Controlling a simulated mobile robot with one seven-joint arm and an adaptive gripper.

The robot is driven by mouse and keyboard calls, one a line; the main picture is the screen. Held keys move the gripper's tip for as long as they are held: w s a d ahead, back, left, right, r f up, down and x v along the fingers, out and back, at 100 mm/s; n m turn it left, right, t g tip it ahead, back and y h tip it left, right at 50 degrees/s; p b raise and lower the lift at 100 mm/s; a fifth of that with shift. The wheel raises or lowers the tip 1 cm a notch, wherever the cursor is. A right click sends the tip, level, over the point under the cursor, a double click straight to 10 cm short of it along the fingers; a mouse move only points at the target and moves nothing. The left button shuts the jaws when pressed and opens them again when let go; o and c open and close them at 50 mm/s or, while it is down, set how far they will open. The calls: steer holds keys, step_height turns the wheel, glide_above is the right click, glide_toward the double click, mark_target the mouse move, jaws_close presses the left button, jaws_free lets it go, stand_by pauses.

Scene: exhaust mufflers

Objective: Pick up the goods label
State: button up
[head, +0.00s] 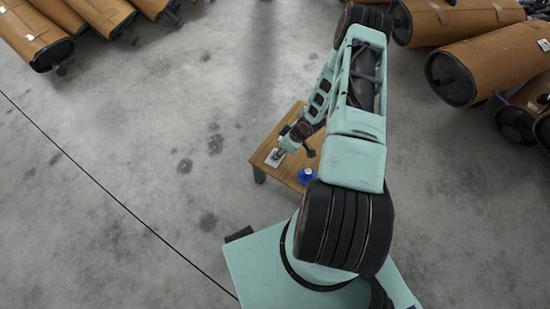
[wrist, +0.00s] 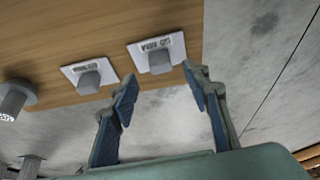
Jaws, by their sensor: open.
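Two white cards with dark printing lie on the wooden table in the wrist view, each with a grey block-like piece on it. One card (wrist: 174,41) is at the upper middle, just beyond my fingers; the other card (wrist: 69,73) is further left. The print is too small to read, so I cannot tell which is the goods label. In the head view a white card (head: 272,161) shows at the table's left end, beside my gripper (head: 279,153). In the wrist view my gripper (wrist: 162,82) is open, with nothing between its blue-padded fingers.
The small wooden table (head: 285,173) has green legs and bare concrete floor to its left. A blue object (head: 306,175) stands on it near my arm. A grey cylindrical piece (wrist: 14,100) shows at the wrist view's left edge. Brown mufflers (head: 490,62) lie at the upper right.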

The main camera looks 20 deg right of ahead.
mark_target(269, 162)
steer(key=b+x, duration=0.2)
steer(key=x, duration=0.3)
steer(key=shift+a+f, duration=0.15)
steer(key=c, duration=0.8)
